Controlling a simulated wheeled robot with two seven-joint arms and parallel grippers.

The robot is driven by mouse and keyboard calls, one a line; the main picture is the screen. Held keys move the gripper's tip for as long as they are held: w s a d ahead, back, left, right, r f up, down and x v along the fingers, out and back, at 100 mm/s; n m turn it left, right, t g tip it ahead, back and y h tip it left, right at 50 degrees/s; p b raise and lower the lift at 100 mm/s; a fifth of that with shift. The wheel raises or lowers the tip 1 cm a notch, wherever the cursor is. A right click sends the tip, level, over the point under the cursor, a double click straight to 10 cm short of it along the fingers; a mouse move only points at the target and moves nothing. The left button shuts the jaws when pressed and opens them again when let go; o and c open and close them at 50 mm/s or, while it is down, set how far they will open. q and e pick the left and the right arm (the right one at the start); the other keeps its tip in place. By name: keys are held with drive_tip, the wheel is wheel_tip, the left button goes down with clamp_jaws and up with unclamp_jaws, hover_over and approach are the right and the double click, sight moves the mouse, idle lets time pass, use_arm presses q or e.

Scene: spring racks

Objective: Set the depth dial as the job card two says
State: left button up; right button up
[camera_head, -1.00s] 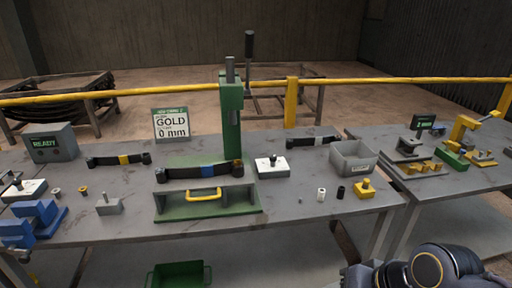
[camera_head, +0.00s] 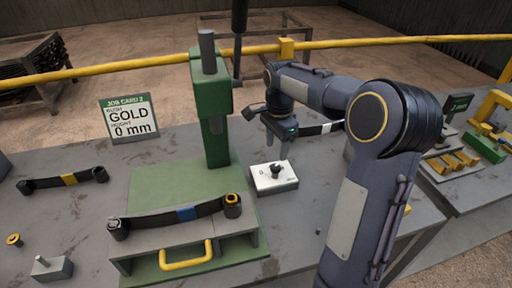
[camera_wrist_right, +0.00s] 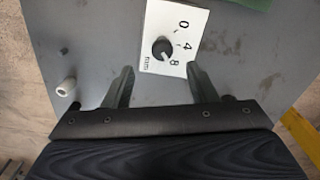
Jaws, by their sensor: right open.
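The job card (camera_head: 129,119) stands upright at the back of the table and reads JOB CARD 2, BUSH GOLD, HEIGHT 0 mm. The depth dial (camera_head: 284,184) is a white-topped box with a black knob (camera_head: 275,171), right of the green press. In the right wrist view the dial's face (camera_wrist_right: 193,21) carries the marks 0, 4, 8 and mm around the knob (camera_wrist_right: 163,49); I cannot tell which mark the knob points at. My right gripper (camera_head: 279,149) is open and empty above the dial, its fingers (camera_wrist_right: 159,67) on either side of the knob's line, apart from it. My left gripper is not in view.
The green press (camera_head: 213,110) stands just left of the dial. In front of it a leaf spring with a blue band (camera_head: 187,214) lies on a fixture with a yellow handle (camera_head: 187,258). A white bush (camera_wrist_right: 66,87) stands beside the dial in the wrist view.

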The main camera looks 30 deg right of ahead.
sight(275, 166)
drive_tip(key=shift+w+d+f, duration=0.1)
drive_tip(key=shift+w+f, duration=0.15)
drive_tip(key=shift+w, duration=0.1)
drive_tip(key=shift+f, duration=0.4)
wheel_tip(275, 166, down, 6)
drive_tip(key=shift+s+f, duration=0.15)
drive_tip(key=shift+f, duration=0.1)
drive_tip(key=c, duration=1)
